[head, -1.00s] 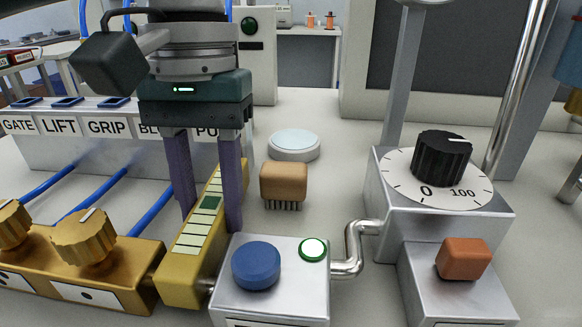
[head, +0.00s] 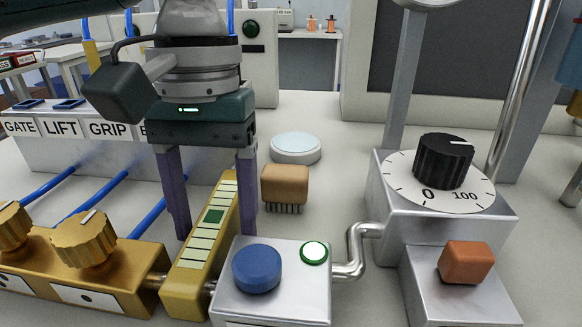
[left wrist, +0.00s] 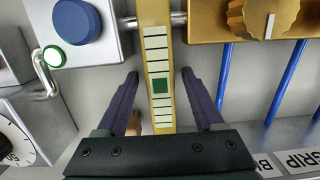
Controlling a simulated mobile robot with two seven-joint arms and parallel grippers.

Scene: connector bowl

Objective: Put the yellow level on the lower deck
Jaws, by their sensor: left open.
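The yellow level (head: 228,188) is a long narrow bar with pale segments and one green square on its top face. It lies between a brass knob box and a silver button box; it also shows in the left wrist view (left wrist: 159,60). My left gripper (head: 212,225) is open above the bar. In the left wrist view its two purple fingers (left wrist: 162,75) stand on either side of the bar, with a gap on each side. I cannot make out a lower deck in these views.
The brass box (head: 120,285) stands left, the silver box with a blue button (head: 257,268) right. A brown pinned connector (head: 285,187) and white disc (head: 295,148) lie behind. A black dial (head: 443,160) and labelled panel (head: 80,140) with blue cables flank the area.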

